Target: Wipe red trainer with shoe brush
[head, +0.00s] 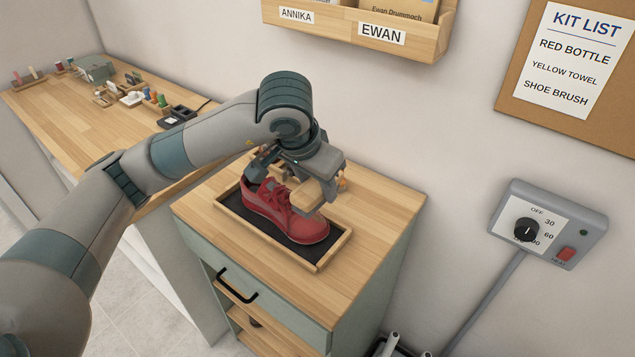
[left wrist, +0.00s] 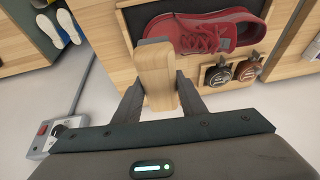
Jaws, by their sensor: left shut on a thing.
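The red trainer (head: 285,212) sits upright on the dark mat of a shallow wooden tray (head: 321,257) on the cabinet top. My left gripper (head: 302,186) is over the wall-side edge of the trainer. It is shut on the shoe brush (head: 309,195), a pale wooden block. In the left wrist view the brush (left wrist: 157,75) stands between the two fingers, its far end near the heel or toe end of the red trainer (left wrist: 205,33). My right gripper is not in view.
A wooden wall rack (head: 420,38) is above the cabinet. A grey control box (head: 550,222) is on the wall at right. A long bench (head: 60,108) with small items stands at left.

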